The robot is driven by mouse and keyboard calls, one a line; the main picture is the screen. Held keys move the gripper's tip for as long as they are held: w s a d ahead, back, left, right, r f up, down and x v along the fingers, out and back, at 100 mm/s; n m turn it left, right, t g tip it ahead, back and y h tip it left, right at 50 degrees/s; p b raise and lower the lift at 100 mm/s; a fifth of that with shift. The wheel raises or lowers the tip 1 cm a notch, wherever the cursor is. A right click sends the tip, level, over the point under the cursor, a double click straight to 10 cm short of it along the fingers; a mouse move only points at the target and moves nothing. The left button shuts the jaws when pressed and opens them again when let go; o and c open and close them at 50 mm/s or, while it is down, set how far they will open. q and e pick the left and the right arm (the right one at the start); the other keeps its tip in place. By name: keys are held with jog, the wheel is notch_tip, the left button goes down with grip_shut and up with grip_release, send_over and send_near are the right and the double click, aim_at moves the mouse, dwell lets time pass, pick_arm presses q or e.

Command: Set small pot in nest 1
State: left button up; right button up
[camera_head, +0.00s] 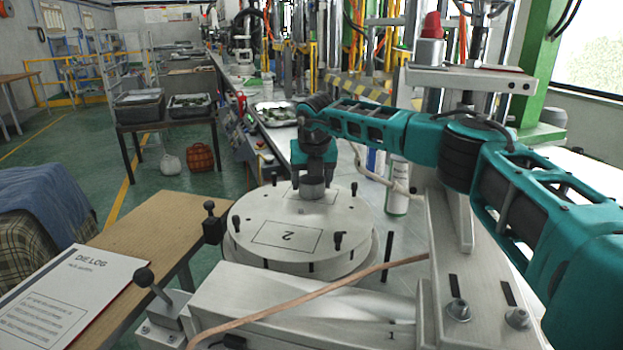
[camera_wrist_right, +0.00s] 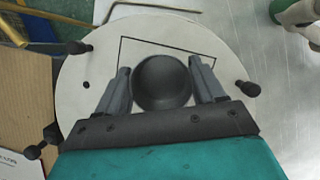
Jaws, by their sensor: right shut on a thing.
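The small pot (camera_head: 312,190) is a grey cylinder at the far part of a round pale turntable plate (camera_head: 255,218). My right gripper (camera_head: 313,177) points down from above and is shut on it. In the right wrist view the pot's dark round top (camera_wrist_right: 163,82) sits between the two fingers, inside or over a black outlined rectangle (camera_wrist_right: 205,45). That outline's number is hidden by the gripper, so I cannot tell which nest it is. I cannot tell whether the pot touches the plate. A second outline (camera_head: 287,236), marked 2, is empty at the front. My left gripper is out of view.
Several black knobs (camera_head: 338,240) stand up around the plate's rim. A copper-coloured tube (camera_head: 330,300) crosses the pale machine body in front. A white spray can (camera_head: 398,187) stands right of the plate. A die log sheet (camera_head: 72,295) lies on the wooden table at left.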

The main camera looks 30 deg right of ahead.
jog(key=o, duration=1.1)
jog(key=shift+c, duration=0.2)
jog(key=v, duration=1.2)
jog(key=shift+r, duration=0.2)
jog(key=shift+w+f, duration=0.1)
